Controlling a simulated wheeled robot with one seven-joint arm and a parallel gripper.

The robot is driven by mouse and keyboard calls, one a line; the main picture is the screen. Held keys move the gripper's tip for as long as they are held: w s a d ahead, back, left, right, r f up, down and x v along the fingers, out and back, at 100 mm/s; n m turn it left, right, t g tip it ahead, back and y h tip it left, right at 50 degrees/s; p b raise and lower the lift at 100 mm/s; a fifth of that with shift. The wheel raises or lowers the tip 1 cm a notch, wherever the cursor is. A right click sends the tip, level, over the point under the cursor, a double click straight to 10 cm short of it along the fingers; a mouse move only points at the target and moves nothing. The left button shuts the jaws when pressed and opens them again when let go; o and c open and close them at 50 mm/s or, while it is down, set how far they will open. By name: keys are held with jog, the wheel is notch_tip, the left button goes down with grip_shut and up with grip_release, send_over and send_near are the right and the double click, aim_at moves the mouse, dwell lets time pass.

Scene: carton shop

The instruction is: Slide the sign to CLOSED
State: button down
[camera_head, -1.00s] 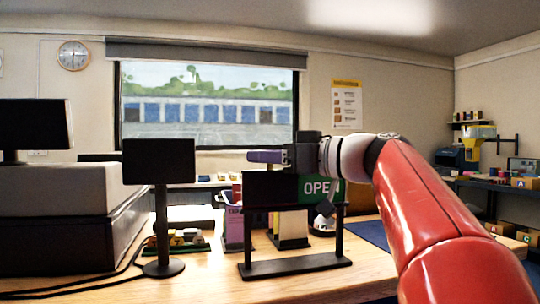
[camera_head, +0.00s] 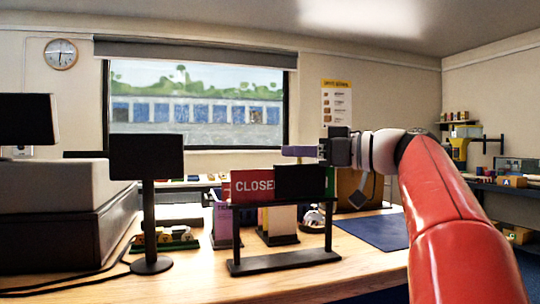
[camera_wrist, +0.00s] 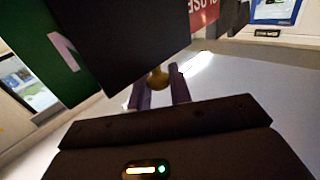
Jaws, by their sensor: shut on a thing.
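The sign stands on a black two-legged stand (camera_head: 285,262) on the counter. Its black sliding cover (camera_head: 300,181) sits right of centre. The red face (camera_head: 252,187) shows "CLOSE" at the left, with the last letter hidden by the cover. A green strip (camera_head: 330,182) shows right of the cover. The wrist view shows the cover (camera_wrist: 125,35), green face with an "N" (camera_wrist: 60,52) and part of the red face (camera_wrist: 204,12). My gripper (camera_head: 297,151) is above the cover; its purple fingers close around a brass-coloured knob (camera_wrist: 158,78) at the cover's edge.
A black screen on a post (camera_head: 147,157) stands left of the sign, beside the register (camera_head: 60,200). A bell (camera_head: 314,217) and purple holder (camera_head: 222,222) stand behind the sign. A blue mat (camera_head: 375,230) lies to the right.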

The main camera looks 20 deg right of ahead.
jog(key=shift+d, duration=1.3)
jog(key=c, duration=1.3)
grip_release()
jog(key=shift+d, duration=0.15)
jog(key=v, duration=0.7)
jog(key=shift+s+d, duration=0.25)
jog(key=shift+s, duration=0.05)
